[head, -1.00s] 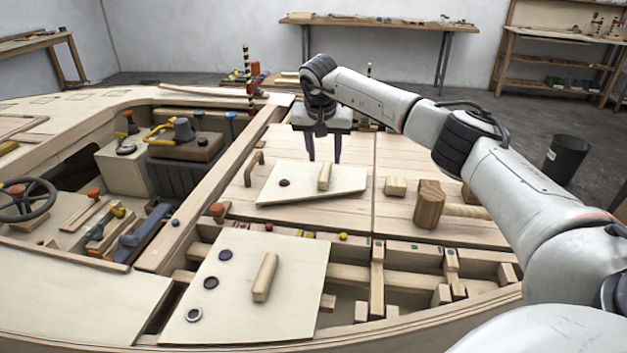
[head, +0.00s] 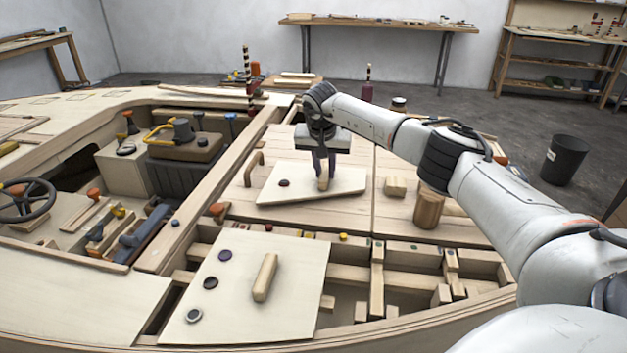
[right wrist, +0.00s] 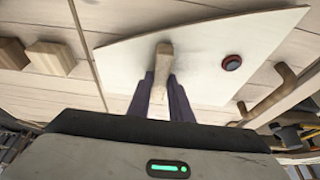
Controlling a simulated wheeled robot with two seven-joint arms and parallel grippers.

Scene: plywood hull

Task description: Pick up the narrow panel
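The narrow panel (head: 345,180) is a pale, tapered board lying flat on the plank deck, with a dark round knob (head: 284,183) and an upright wooden grip (head: 323,184). My right gripper (head: 323,174) points down over it, its dark fingers close against both sides of the grip. In the right wrist view, the panel (right wrist: 205,45) fills the upper middle, and the grip (right wrist: 164,62) runs down between my fingers (right wrist: 160,88). The gripper looks shut on the grip. The panel appears to rest on the deck. My left gripper is not in view.
A wider panel (head: 300,275) with a grip and several round fittings lies over the open frame in front.

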